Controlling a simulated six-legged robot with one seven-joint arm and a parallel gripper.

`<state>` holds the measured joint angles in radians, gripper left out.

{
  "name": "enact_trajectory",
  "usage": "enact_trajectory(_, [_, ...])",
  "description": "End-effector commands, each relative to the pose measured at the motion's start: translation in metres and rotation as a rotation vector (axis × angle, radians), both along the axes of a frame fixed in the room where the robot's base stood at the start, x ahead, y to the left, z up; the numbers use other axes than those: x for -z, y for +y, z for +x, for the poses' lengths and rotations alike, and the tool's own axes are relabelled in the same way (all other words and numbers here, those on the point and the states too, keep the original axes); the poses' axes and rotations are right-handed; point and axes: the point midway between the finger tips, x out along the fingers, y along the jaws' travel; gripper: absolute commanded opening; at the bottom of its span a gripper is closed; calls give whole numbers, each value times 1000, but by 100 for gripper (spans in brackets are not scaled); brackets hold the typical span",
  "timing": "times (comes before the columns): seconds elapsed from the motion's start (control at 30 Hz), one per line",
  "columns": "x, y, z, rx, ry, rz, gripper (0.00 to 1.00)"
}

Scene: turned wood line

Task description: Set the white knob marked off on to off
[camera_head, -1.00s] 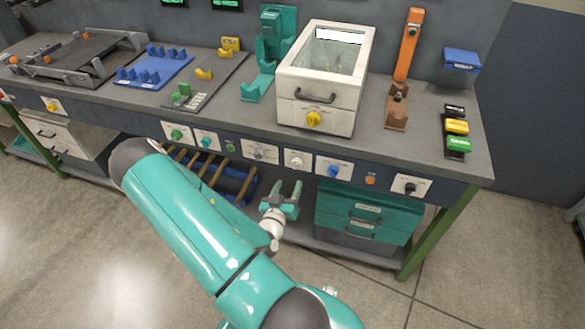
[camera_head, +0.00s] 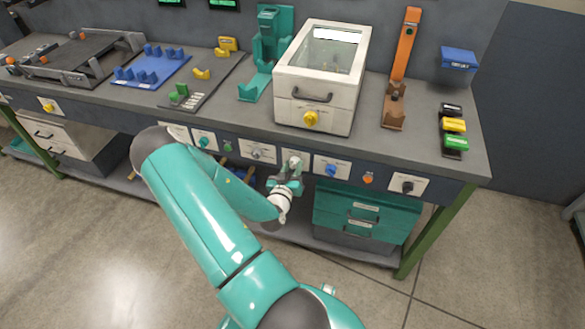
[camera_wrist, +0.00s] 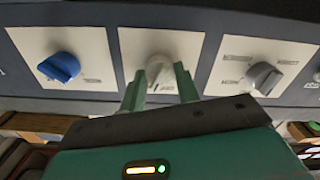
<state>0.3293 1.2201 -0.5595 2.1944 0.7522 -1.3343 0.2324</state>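The white knob (camera_head: 295,161) sits on a white plate on the bench's front panel, between a grey knob (camera_head: 257,153) and a blue knob (camera_head: 331,170). In the wrist view the white knob (camera_wrist: 158,67) is partly hidden, and its label is too small to read. My gripper (camera_head: 289,177) is just in front of it. In the wrist view my gripper (camera_wrist: 159,69) is open, with one finger to each side of the knob. I cannot tell whether the fingers touch it.
The blue knob (camera_wrist: 62,66) and grey knob (camera_wrist: 262,78) flank it closely in the wrist view. An orange button (camera_head: 367,179) and a black knob (camera_head: 407,186) are further right on the panel. Teal drawers (camera_head: 360,213) stand below. A glass-topped box (camera_head: 318,90) is on the bench above.

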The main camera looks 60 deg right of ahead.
Motion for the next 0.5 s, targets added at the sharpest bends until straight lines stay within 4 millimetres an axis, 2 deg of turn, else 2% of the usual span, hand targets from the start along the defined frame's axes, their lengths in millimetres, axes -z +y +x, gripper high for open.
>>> enact_trajectory(0.07, [0, 0, 0, 0, 0, 0, 9])
enact_trajectory(0.5, [0, 1, 0, 0, 82, -13, 9])
